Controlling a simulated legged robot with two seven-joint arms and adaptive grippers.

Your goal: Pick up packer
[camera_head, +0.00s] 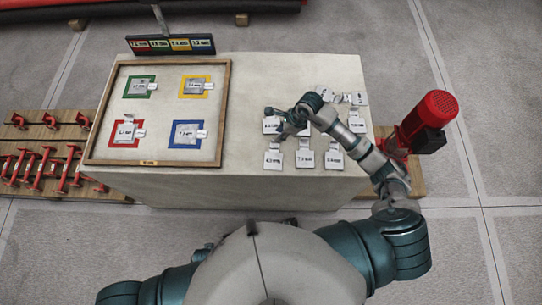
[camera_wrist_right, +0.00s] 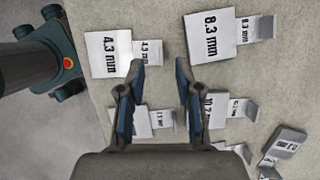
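Several packers, white plates with printed sizes and small tabs, lie on the right of the table. In the right wrist view I read 4.3 mm on one packer (camera_wrist_right: 108,55) and 8.3 mm on another packer (camera_wrist_right: 208,38). A third packer (camera_wrist_right: 216,110) lies right of my right gripper (camera_wrist_right: 159,68), its label partly covered. Another is mostly hidden behind the left finger. The fingers are apart with only bare table between their tips. In the head view my right gripper (camera_head: 276,120) is over the left part of the packer group. My left gripper is not in view.
A wood-framed board (camera_head: 225,110) on the left of the table has green, yellow, red and blue squares, each with a plate. A label sign (camera_head: 171,45) stands behind it. A red motor (camera_head: 430,118) stands right of the table. The table's middle is clear.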

